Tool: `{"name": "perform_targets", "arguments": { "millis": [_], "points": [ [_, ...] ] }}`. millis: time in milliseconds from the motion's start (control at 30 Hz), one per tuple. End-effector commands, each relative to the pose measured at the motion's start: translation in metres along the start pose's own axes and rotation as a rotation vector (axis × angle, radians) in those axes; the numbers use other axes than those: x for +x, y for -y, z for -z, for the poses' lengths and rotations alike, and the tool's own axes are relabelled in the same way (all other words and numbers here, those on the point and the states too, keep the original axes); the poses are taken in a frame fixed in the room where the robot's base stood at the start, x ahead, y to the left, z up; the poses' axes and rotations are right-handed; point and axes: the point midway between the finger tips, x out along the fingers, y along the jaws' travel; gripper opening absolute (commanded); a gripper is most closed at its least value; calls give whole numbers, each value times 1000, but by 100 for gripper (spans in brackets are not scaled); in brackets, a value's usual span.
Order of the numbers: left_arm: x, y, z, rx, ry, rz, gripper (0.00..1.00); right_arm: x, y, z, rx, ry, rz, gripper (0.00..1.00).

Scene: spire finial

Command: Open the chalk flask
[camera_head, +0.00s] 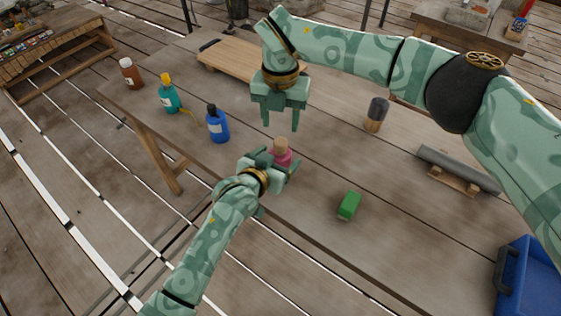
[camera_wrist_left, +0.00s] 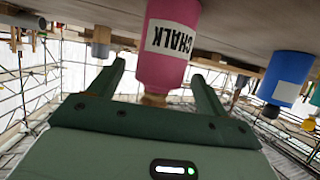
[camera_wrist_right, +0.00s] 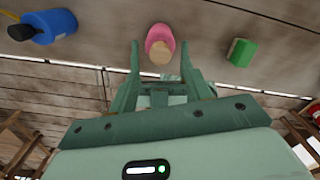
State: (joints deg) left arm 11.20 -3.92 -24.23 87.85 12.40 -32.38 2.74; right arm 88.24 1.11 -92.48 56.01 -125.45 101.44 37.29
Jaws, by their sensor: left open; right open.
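The chalk flask (camera_head: 284,158) is pink with a tan stopper (camera_head: 281,145) and stands upright on the table. Its CHALK label shows upside down in the left wrist view (camera_wrist_left: 168,45). My left gripper (camera_head: 272,162) is open at the flask, with one finger on each side and visible gaps. My right gripper (camera_head: 281,120) is open and empty, pointing down above and behind the flask. In the right wrist view the flask (camera_wrist_right: 160,36) appears beyond the open fingertips, with its stopper (camera_wrist_right: 160,57) in place. The left hand hides the flask's lower part in the head view.
A blue bottle (camera_head: 217,124), a teal bottle (camera_head: 169,94) and a brown bottle (camera_head: 131,74) stand to the left. A green block (camera_head: 349,205) lies at right front. A dark-topped cylinder (camera_head: 376,115), wooden board (camera_head: 236,58) and grey bar (camera_head: 458,168) are also on the table.

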Motion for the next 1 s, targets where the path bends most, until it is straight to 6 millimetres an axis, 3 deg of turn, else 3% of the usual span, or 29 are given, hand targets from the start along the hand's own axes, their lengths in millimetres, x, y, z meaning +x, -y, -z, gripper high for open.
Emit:
{"name": "perform_targets", "arguments": {
  "millis": [200, 500, 733, 800, 867, 1000],
  "points": [
    [18, 0, 0, -1, -1, 0, 77, 0, 0, 0, 0, 0, 0, 49],
    [20, 0, 0, -1, 0, 0, 77, 0, 0, 0, 0, 0, 0, 49],
    [20, 0, 0, -1, 0, 0, 13, 0, 0, 0, 0, 0, 0, 49],
    [20, 0, 0, -1, 0, 0, 11, 0, -1, 0, -3, -1, -3, 57],
    [20, 0, 0, -1, 0, 0, 11, 1, -5, 3, -23, -6, -20, 57],
    [20, 0, 0, -1, 0, 0, 11, 4, -39, 23, -186, -37, -169, 57]
  ]
}}
